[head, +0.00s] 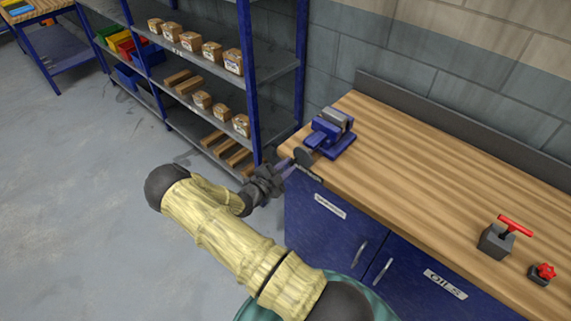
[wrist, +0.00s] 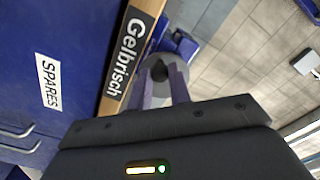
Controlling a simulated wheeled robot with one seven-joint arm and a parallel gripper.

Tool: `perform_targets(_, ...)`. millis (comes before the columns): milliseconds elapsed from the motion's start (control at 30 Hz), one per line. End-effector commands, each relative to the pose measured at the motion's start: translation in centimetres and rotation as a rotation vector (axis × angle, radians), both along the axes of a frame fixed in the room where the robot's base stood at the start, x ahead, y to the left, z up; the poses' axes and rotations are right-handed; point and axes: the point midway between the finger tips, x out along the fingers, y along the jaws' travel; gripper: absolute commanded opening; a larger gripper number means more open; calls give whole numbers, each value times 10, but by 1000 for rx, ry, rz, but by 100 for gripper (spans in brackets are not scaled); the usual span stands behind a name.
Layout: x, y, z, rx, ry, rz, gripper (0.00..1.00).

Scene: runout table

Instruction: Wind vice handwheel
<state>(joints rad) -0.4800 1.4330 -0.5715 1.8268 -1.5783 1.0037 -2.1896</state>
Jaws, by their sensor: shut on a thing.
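The blue vice (head: 329,137) is on the left end of the wooden workbench (head: 440,165). Its dark round handwheel (head: 303,157) faces my arm at the bench's left corner. My gripper (head: 288,166) reaches the handwheel from the front left. In the wrist view, my gripper (wrist: 164,76) has its two purple-grey fingers either side of a small dark handle knob (wrist: 157,71). It is shut on this knob, against the grey wheel disc (wrist: 183,58). Part of the blue vice (wrist: 183,43) shows behind the wheel. The fingers partly hide the knob and wheel.
Blue cabinet doors (head: 325,235) are below the bench top. A shelf rack (head: 250,100) with boxes stands left of the bench. A block with a red T-handle (head: 497,239) and a red knob (head: 545,271) are at the bench's right. Floor at left is clear.

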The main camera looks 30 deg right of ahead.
Motion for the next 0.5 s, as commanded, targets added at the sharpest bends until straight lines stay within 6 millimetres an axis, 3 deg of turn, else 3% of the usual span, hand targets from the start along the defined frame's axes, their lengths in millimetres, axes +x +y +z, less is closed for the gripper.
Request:
perform_targets(267,0,0,-1,-2,11,0,0)
perform_targets(500,-5,-2,-4,-77,208,1,0)
